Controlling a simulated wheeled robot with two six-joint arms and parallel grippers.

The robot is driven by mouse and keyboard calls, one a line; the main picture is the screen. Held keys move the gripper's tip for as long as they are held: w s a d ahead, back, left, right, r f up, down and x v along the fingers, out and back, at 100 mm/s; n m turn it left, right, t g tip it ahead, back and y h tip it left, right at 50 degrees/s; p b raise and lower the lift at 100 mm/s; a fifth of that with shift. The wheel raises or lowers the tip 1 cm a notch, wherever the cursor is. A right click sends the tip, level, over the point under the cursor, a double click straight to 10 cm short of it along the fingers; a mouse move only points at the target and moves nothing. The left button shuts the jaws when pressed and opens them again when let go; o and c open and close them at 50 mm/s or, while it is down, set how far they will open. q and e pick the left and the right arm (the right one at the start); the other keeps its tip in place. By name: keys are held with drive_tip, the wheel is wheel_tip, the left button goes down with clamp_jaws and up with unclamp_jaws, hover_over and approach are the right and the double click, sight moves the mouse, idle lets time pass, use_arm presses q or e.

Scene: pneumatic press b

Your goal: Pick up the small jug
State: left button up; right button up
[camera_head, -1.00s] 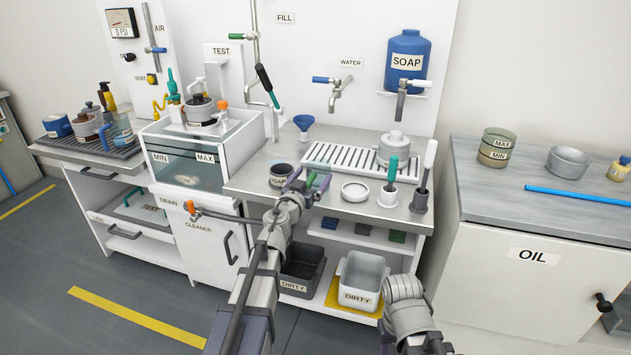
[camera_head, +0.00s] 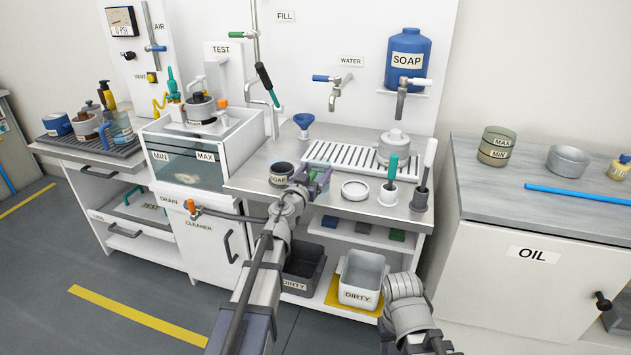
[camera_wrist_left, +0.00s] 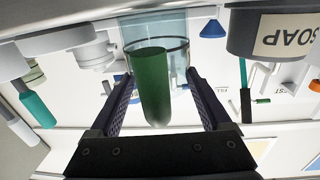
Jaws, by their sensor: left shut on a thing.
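The small jug looks like a clear bluish vessel (camera_wrist_left: 176,28) with a thick green handle (camera_wrist_left: 154,88). In the left wrist view, which shows the scene upside down, the handle lies between the two fingers. My left gripper (camera_wrist_left: 160,76) is shut on this handle. In the head view my left gripper (camera_head: 313,178) is at the front edge of the sink bench, just right of the SOAP pot, and mostly hides the jug. I cannot tell whether the jug's base touches the bench. My right gripper is not in view.
The dark SOAP pot (camera_head: 281,174) stands close beside the gripper. A white dish (camera_head: 355,190) and brush holders (camera_head: 388,195) are to the right. A drain grid (camera_head: 345,158) and a blue funnel (camera_head: 303,122) lie behind. DIRTY bins (camera_head: 360,276) sit below.

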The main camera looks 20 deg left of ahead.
use_arm(q)
drive_tip(key=shift+c, duration=0.7)
drive_tip(key=shift+r, duration=0.1)
wheel_tip(320, 180, up, 10)
drive_tip(key=p, duration=1)
drive_tip(key=shift+r, duration=0.1)
wheel_tip(320, 180, up, 14)
drive_tip(key=p, duration=1.4)
drive_tip(key=shift+r+p, duration=0.2)
drive_tip(key=shift+p, duration=0.2)
